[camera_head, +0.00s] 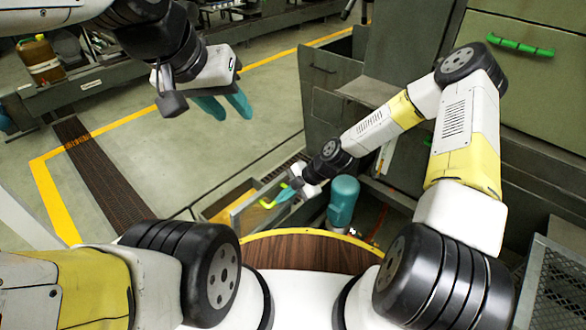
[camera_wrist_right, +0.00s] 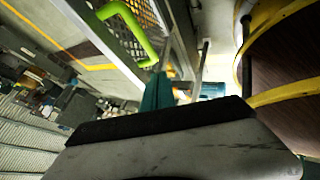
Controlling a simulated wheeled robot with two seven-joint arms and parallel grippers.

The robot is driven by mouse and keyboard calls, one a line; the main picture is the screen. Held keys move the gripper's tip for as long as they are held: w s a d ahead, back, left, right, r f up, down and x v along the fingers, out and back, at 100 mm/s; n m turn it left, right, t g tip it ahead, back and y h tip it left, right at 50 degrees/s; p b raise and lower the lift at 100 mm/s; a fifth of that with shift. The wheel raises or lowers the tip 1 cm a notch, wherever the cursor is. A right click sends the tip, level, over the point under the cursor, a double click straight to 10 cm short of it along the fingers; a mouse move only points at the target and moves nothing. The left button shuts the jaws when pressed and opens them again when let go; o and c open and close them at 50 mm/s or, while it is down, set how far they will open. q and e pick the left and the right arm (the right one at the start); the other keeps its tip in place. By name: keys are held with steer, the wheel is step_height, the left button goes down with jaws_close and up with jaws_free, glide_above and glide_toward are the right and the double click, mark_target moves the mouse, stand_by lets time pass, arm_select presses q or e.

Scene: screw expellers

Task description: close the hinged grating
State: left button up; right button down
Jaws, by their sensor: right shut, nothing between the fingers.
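The hinged grating (camera_head: 236,214) is a light metal frame with mesh, low in front of me and left of my right gripper. It appears raised at a tilt; its exact angle is hard to tell. Its yellow-green handle (camera_head: 268,200) also shows in the right wrist view (camera_wrist_right: 133,27), with the dark mesh (camera_wrist_right: 118,38) behind it. My right gripper (camera_head: 287,194) has its teal fingers shut and empty, close beside the handle; contact cannot be told. Its fingers also show in the right wrist view (camera_wrist_right: 158,92). My left gripper (camera_head: 224,105) is open and empty, high above the floor.
A teal cylinder (camera_head: 342,200) stands just right of my right gripper. Grey machine housings (camera_head: 330,90) and a cabinet with a green handle (camera_head: 520,47) stand behind my right arm. A dark floor grate (camera_head: 105,175) and yellow floor lines lie left. Open floor lies below my left gripper.

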mark_target(271, 206)
steer(key=a, duration=0.1)
steer(key=w+a+f, duration=0.1)
steer(key=a, duration=0.1)
steer(key=a+f, duration=0.1)
steer(key=shift+w+a+f, duration=0.25)
steer(key=shift+w+a+r, duration=0.1)
steer(key=shift+w+a, duration=0.35)
steer(key=shift+a, duration=0.1)
steer(key=shift+a+r, duration=0.1)
